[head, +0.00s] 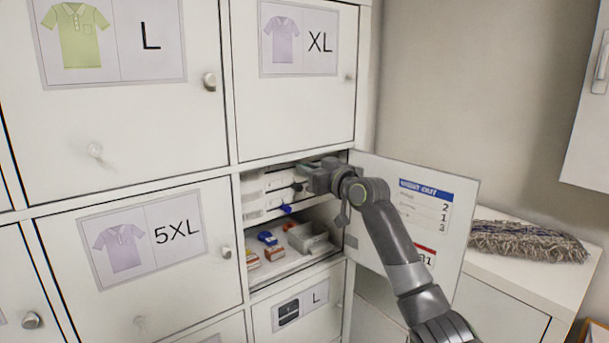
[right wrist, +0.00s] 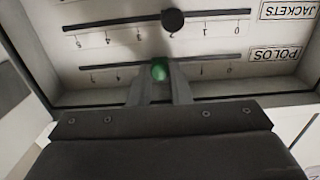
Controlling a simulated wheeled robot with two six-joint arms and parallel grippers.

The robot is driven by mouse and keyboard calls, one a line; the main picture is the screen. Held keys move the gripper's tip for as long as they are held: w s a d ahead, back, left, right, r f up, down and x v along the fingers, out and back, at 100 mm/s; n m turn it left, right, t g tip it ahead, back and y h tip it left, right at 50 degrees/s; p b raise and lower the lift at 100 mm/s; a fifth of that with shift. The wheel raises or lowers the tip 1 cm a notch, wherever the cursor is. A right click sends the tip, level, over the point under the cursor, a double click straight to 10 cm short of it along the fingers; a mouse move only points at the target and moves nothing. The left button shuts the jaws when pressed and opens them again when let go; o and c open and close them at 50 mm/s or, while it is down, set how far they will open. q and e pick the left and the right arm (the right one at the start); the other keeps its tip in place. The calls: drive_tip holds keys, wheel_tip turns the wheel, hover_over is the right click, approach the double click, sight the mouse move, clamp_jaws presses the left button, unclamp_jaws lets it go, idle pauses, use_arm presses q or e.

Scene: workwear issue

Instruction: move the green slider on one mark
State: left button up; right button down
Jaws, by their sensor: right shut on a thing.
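The green slider (right wrist: 159,70) is a round knob on the lower rail in the right wrist view, beside the POLOS label (right wrist: 280,54). This view shows the panel upside down. My right gripper (right wrist: 161,78) is shut on the green slider, one finger on each side. The knob stands near the middle of its numbered scale. The fingers hide the marks around it, so I cannot tell its exact mark. In the head view my right gripper (head: 318,179) reaches into the open compartment and the green slider is hidden. My left gripper is not in view.
A black knob (right wrist: 173,20) sits on the neighbouring JACKETS rail. Below the sliders lie small boxes (head: 272,252) and a grey tray (head: 310,238). A fringed mop head (head: 528,242) lies on the right-hand cabinet.

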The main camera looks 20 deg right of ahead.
drive_tip(key=shift+w+d, duration=0.2)
drive_tip(key=shift+d, duration=0.3)
drive_tip(key=shift+w+d, duration=0.2)
drive_tip(key=shift+d, duration=0.3)
drive_tip(key=c, duration=1.3)
unclamp_jaws()
drive_tip(key=shift+b+v, duration=3.7)
drive_tip(key=shift+v, duration=5.05)
